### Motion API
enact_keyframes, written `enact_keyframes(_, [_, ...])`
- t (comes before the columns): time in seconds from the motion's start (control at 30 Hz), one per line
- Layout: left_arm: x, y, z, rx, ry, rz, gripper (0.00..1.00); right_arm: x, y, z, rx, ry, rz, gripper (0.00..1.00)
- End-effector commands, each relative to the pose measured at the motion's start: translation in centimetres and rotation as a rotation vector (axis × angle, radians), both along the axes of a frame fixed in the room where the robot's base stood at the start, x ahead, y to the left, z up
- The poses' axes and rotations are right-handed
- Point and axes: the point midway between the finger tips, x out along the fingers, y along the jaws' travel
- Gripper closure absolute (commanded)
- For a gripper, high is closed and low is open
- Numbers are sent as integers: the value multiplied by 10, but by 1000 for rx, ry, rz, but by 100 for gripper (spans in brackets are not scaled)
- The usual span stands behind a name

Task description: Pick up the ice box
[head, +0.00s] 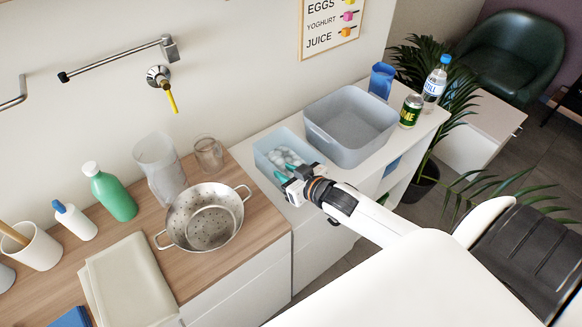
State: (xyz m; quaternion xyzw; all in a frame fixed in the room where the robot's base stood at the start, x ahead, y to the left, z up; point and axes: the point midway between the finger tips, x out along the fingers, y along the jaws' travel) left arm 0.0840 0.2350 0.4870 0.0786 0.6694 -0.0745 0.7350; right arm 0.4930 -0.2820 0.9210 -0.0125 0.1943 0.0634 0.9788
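The ice box is a small light-blue open box (265,156) on the white counter, beside the larger grey bin. Whitish rounded pieces of ice (287,157) lie in it. My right gripper (289,171) reaches in from the lower right, at the near side of the ice box. Its two teal fingertips show apart, over or at the near rim. The gripper hides part of that near wall, and I cannot tell whether it touches the box. My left gripper is not in view.
A grey-blue bin (350,147) stands close right of the ice box, with a can (411,110), a water bottle (435,84) and a blue container (381,80) beyond. Left are a steel colander (203,217), a glass (208,153) and a clear pitcher (159,168).

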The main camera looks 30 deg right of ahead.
Motion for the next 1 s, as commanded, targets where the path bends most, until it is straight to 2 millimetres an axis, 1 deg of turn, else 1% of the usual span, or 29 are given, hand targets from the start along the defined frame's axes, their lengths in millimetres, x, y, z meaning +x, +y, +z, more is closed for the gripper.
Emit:
enact_keyframes(0.13, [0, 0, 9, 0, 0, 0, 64, 21, 2, -6, 0, 0, 0, 72])
enact_keyframes(0.2, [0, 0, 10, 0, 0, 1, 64, 30, 3, -11, 1, 0, -1, 72])
enact_keyframes(0.3, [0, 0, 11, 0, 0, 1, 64, 38, 5, -16, 0, 0, 0, 72])
enact_keyframes(0.4, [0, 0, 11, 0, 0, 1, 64, 41, 5, -18, 0, 0, 0, 72])
enact_keyframes(0.57, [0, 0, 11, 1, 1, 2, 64, 41, 5, -18, 0, 0, 0, 72])
enact_keyframes(0.6, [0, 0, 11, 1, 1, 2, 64, 41, 5, -18, 0, 0, 0, 75])
enact_keyframes(0.67, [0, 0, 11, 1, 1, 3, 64, 41, 5, -18, 0, 1, 0, 85])
enact_keyframes(0.7, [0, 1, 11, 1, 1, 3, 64, 41, 5, -18, 0, 1, 0, 91])
enact_keyframes(0.77, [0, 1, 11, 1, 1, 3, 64, 41, 5, -18, 0, 1, 0, 100])
enact_keyframes(1.0, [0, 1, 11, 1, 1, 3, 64, 41, 5, -18, 0, 1, 0, 100])
